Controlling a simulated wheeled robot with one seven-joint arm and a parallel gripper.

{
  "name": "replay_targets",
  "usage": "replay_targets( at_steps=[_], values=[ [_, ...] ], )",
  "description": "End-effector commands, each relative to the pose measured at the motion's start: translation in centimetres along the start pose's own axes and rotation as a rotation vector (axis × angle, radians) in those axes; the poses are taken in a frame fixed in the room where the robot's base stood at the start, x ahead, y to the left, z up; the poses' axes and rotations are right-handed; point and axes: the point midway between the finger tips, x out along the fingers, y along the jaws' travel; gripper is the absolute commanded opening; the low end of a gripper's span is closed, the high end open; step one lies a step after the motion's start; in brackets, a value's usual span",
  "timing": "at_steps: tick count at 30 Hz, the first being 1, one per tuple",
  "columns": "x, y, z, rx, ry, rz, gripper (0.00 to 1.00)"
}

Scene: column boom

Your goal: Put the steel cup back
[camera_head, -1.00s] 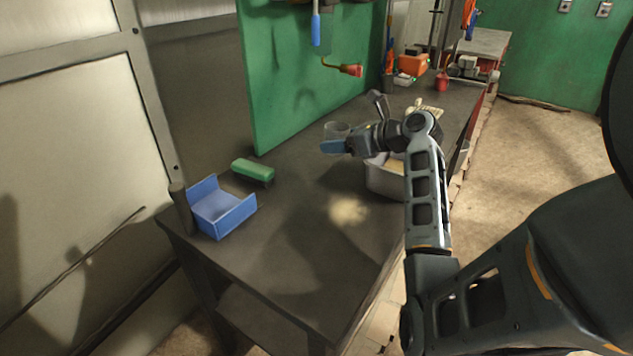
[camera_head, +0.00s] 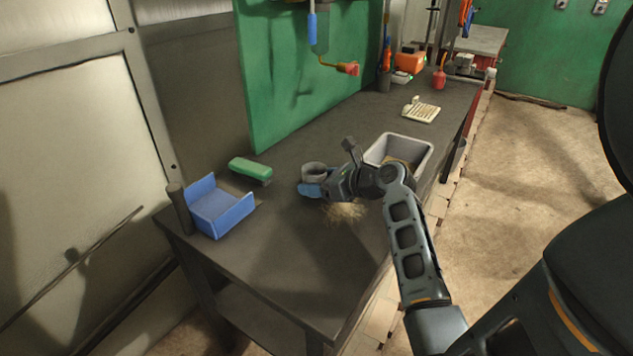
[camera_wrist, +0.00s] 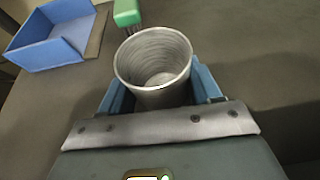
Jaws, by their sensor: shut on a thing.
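The steel cup (camera_head: 314,171) is a grey, open-topped cup above or on the dark workbench (camera_head: 285,235). In the wrist view the cup (camera_wrist: 153,60) is upright, looks empty inside, and sits between the blue fingers. My gripper (camera_head: 311,188) is shut on the cup; its fingers (camera_wrist: 155,88) show on both sides of it in the wrist view. The cup's lower part is hidden by the gripper. I cannot tell whether its base touches the bench.
A blue open bin (camera_head: 222,209) stands at the bench's front left, with a green brush (camera_head: 250,168) behind it. A grey tub (camera_head: 418,148) is right of my gripper. Pale crumbs (camera_head: 345,211) lie in front. A green board (camera_head: 300,85) rises behind. The front middle is clear.

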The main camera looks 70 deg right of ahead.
Motion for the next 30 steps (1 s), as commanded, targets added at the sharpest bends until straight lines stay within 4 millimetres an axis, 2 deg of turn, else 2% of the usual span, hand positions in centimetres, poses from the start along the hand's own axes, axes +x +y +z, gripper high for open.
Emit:
replay_targets(
  at_steps=[7, 8, 15, 24, 30],
  values=[
    [0.1, 0.0, -0.2, 0.001, -0.001, 0.000, 0.26],
    [0.1, 0.0, -0.2, 0.000, -0.001, 0.000, 0.66],
    [0.1, 0.0, -0.1, 0.000, -0.001, 0.000, 0.88],
    [0.0, -0.1, 0.1, -0.002, -0.001, -0.001, 0.88],
    [-2.7, -0.1, 0.1, 0.000, -0.001, -0.003, 0.88]
  ],
)
